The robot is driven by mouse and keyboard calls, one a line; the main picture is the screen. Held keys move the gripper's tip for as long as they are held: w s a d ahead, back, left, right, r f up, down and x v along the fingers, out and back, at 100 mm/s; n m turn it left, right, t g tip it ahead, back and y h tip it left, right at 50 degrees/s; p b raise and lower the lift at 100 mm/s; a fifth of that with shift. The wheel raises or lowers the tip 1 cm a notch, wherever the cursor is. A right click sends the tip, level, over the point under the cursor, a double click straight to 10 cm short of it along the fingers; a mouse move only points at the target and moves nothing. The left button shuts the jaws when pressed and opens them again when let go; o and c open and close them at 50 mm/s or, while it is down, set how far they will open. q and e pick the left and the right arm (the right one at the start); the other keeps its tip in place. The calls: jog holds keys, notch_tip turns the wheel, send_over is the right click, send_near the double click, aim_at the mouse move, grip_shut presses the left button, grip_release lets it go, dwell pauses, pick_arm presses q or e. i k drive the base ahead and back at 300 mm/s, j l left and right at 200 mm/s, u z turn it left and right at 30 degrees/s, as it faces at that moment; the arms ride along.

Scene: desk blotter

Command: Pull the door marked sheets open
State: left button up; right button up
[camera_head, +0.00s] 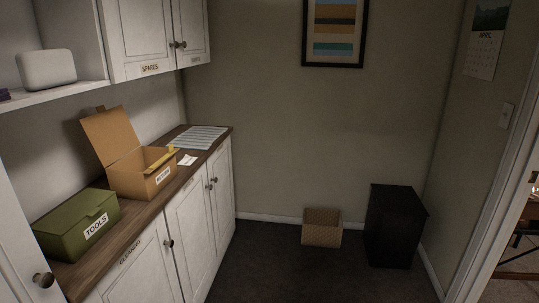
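White cabinet doors line the left side. The upper left door (142,28) is labelled SPARES. The upper right door (192,22) has a small label (196,58) too small to read for sure. Both have dark round knobs and look shut. Under the counter, one door (130,278) is labelled CLEANING. Two lower doors beside it, one nearer (190,240) and one farther (221,205), also look shut. I cannot make out the word sheets on any door. Neither of my grippers is in view.
The wooden counter (150,212) holds a green TOOLS box (75,228), an open cardboard box (140,183) and a grey ribbed mat (198,138). A wicker basket (321,234) and black bin (391,228) stand by the far wall. The dark floor (290,275) before the cabinets is clear.

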aim_at(188, 217)
jog(key=i+u, duration=0.15)
jog(key=i, duration=0.45)
jog(key=i+l+u, duration=0.15)
jog(key=i, duration=0.4)
jog(key=i+l+u, duration=0.1)
jog(key=i+l, duration=0.15)
jog(key=i, duration=0.35)
